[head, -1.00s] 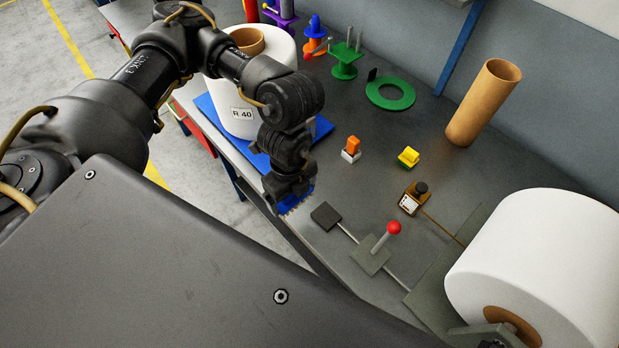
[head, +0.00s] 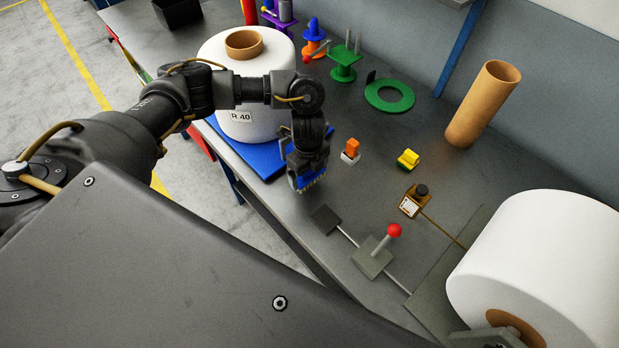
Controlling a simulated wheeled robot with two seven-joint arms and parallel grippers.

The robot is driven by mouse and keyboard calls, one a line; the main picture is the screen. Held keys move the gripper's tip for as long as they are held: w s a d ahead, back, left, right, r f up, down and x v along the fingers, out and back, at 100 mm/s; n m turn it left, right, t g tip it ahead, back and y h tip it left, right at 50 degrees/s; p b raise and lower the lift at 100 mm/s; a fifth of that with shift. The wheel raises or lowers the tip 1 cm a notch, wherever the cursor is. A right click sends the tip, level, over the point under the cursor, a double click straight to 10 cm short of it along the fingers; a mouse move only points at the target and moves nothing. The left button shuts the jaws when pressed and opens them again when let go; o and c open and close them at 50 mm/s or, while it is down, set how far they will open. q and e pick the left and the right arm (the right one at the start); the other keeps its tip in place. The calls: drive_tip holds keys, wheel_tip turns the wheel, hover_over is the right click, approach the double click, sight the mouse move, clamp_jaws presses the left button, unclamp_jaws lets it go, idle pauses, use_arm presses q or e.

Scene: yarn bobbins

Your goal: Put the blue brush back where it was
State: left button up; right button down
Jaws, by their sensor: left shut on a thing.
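My left gripper (head: 307,172) points down over the grey bench, just right of the blue board's front corner. It is shut on the blue brush (head: 308,182); the brush's blue body and tan bristles show below the fingers. The gripper hides much of the brush, and I cannot tell whether the bristles touch the bench. My right gripper is not in view.
A white bobbin (head: 246,75) labelled R 40 stands on the blue board (head: 262,165), close behind my left arm. An orange-and-white block (head: 351,150), a yellow block (head: 408,158) and a red-knobbed lever (head: 393,231) are to the right. A large white roll (head: 545,260) is at the lower right.

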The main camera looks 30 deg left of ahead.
sight(310, 177)
use_arm(q)
drive_tip(key=shift+w+f, duration=0.15)
drive_tip(key=shift+f, duration=0.05)
drive_tip(key=shift+w+a+f, duration=0.1)
drive_tip(key=shift+w+f, duration=0.05)
drive_tip(key=shift+f, duration=1.5)
drive_tip(key=shift+f+b, duration=0.2)
drive_tip(key=shift+b, duration=0.1)
drive_tip(key=o, duration=1)
drive_tip(key=shift+r, duration=0.1)
drive_tip(key=shift+r, duration=0.3)
wheel_tip(310, 177, up, 12)
drive_tip(key=shift+a+f+p, duration=0.1)
drive_tip(key=shift+f+p, duration=0.1)
drive_tip(key=shift+p, duration=0.5)
